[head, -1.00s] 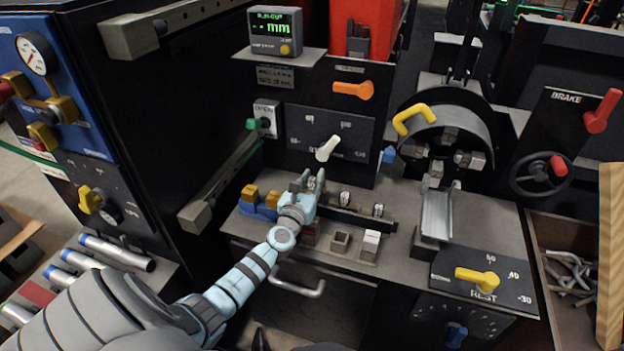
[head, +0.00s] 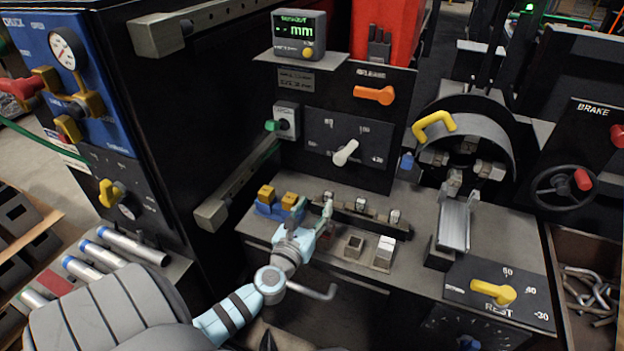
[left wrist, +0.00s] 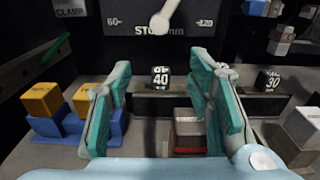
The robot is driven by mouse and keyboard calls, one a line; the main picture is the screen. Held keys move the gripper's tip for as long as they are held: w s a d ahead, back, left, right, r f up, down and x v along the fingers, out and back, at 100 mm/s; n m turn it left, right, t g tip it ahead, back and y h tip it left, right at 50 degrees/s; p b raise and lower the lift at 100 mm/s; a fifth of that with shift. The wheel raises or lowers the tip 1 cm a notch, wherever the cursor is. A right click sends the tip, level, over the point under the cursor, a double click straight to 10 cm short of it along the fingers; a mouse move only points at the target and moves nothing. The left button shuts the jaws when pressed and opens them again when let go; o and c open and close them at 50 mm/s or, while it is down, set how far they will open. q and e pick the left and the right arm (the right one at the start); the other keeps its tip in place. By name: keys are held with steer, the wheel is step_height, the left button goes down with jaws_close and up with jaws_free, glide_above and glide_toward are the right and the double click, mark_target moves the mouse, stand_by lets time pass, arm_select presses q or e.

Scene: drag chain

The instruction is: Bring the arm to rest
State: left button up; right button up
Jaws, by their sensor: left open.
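My left arm reaches in from the lower left of the head view. Its left gripper (head: 314,212) hangs over the front of the machine's grey shelf, in front of a row of small blocks. In the left wrist view the teal fingers (left wrist: 162,105) stand apart with nothing held between them. Behind the gap stands a black block marked 40 (left wrist: 161,82), and a red block with a grey top (left wrist: 188,130) sits lower. The fingers hide parts of the shelf. My right gripper does not show.
A blue holder with yellow blocks (head: 279,203) is left of the gripper. A black block marked 30 (left wrist: 268,80) stands to the right. A white knob (head: 345,153) and an orange lever (head: 374,95) are on the panel behind. A yellow REST lever (head: 493,292) is at right front.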

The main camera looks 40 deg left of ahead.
arm_select(q)
steer(key=shift+v, duration=0.85)
